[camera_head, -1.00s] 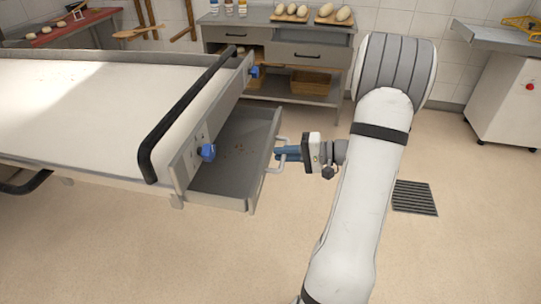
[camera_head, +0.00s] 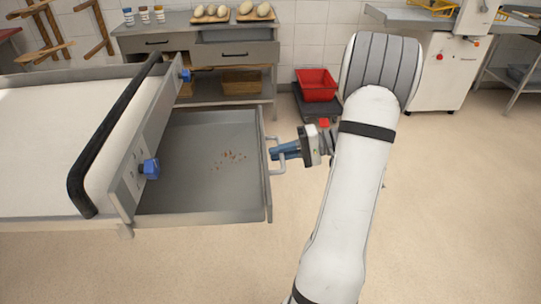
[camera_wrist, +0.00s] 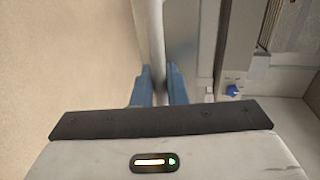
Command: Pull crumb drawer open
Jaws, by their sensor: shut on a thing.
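The crumb drawer (camera_head: 190,190) is a grey metal tray that sticks well out of the front of the oven loader, with brown crumbs (camera_head: 230,158) on its floor. Its bar handle (camera_head: 276,152) is on the right-hand front wall. My gripper (camera_head: 279,152) is shut on that handle, blue fingers on both sides of the bar. In the wrist view the handle bar (camera_wrist: 157,45) runs up between the two blue fingers. How far the drawer's back end sits inside the unit is hidden.
The white-topped unit (camera_head: 40,150) with a black rail (camera_head: 115,130) and blue knobs (camera_head: 151,168) stands at left. A workbench (camera_head: 200,50) with loaves and a red crate (camera_head: 317,84) stand behind. Floor to the right of my arm is clear.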

